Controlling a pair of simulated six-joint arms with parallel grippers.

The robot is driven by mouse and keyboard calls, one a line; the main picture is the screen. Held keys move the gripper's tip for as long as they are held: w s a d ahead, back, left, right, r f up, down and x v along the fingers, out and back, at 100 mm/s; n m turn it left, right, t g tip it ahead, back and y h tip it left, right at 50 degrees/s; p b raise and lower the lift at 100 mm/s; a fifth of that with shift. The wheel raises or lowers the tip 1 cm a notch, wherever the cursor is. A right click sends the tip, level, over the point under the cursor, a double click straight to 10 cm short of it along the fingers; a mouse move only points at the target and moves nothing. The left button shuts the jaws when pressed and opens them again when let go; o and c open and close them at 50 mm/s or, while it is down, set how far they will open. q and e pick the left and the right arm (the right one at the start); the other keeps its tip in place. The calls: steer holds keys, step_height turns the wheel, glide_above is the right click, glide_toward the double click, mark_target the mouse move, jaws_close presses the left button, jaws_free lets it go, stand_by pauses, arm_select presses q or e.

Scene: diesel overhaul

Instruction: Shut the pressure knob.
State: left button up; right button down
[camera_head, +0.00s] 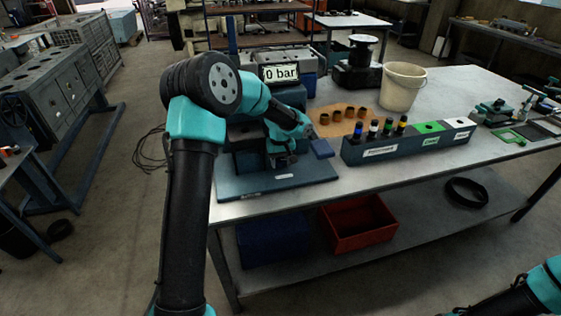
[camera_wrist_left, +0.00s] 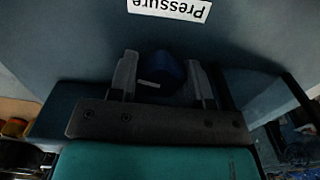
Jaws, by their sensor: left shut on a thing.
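The blue pressure knob (camera_wrist_left: 163,72) shows in the left wrist view, below a white label (camera_wrist_left: 169,9) reading "Pressure", which is upside down there. My left gripper (camera_wrist_left: 161,78) has one finger on each side of the knob and is shut on it. In the head view my left arm reaches over to the test stand (camera_head: 276,184), and the knob is hidden behind the arm. The stand's display (camera_head: 282,73) reads "0 bar". My right gripper is out of view; only part of my right arm shows at the lower right.
A dark block with several small coloured-banded parts (camera_head: 388,128) stands right of the test stand. Behind it are brown cups on an orange mat (camera_head: 323,131) and a white bucket (camera_head: 402,86). A red bin (camera_head: 358,241) sits on the lower shelf.

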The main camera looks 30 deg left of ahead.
mark_target(280, 159)
arm_select(q)
steer(key=shift+m, duration=1.6)
steer(key=o, duration=0.9)
step_height(280, 159, up, 17)
steer(key=shift+r, duration=0.2)
